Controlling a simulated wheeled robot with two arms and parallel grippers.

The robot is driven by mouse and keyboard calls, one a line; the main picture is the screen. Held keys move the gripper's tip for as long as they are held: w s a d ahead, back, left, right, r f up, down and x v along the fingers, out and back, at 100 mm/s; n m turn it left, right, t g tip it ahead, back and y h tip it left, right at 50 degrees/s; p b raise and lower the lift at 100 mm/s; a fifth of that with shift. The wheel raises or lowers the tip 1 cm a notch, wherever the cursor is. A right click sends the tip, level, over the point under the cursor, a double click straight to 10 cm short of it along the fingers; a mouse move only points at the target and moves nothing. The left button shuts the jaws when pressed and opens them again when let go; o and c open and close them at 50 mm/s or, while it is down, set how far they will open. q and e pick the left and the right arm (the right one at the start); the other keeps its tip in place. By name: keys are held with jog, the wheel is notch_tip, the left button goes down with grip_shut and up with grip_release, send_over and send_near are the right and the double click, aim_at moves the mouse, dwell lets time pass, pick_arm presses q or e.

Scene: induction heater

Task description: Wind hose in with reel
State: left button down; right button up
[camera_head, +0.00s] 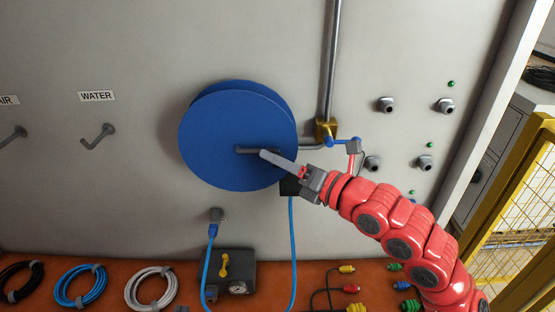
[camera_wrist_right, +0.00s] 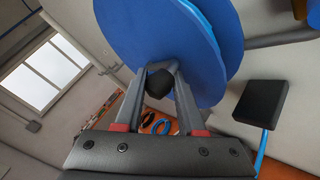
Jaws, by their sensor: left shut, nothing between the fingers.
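The blue hose reel (camera_head: 225,125) is mounted on the grey wall, with a grey crank handle (camera_head: 245,150) at its face. My right gripper (camera_head: 266,155) reaches in from the right to the crank. In the right wrist view its fingers (camera_wrist_right: 158,85) are on either side of the dark round handle end (camera_wrist_right: 160,82) and appear shut on it, in front of the blue disc (camera_wrist_right: 165,35). The blue hose (camera_head: 292,240) hangs from a black guide (camera_head: 289,185) below the reel; a blue hose length also rises to a wall fitting (camera_head: 214,226). My left gripper is not in view.
A brass valve (camera_head: 325,130) and pipe (camera_head: 334,60) stand close right of the reel. Below are a grey box with a yellow lever and gauge (camera_head: 228,270), coiled hoses (camera_head: 80,285) and coloured connectors (camera_head: 350,289) on the orange surface. A yellow fence (camera_head: 510,225) is at right.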

grip_shut()
dwell(1.0)
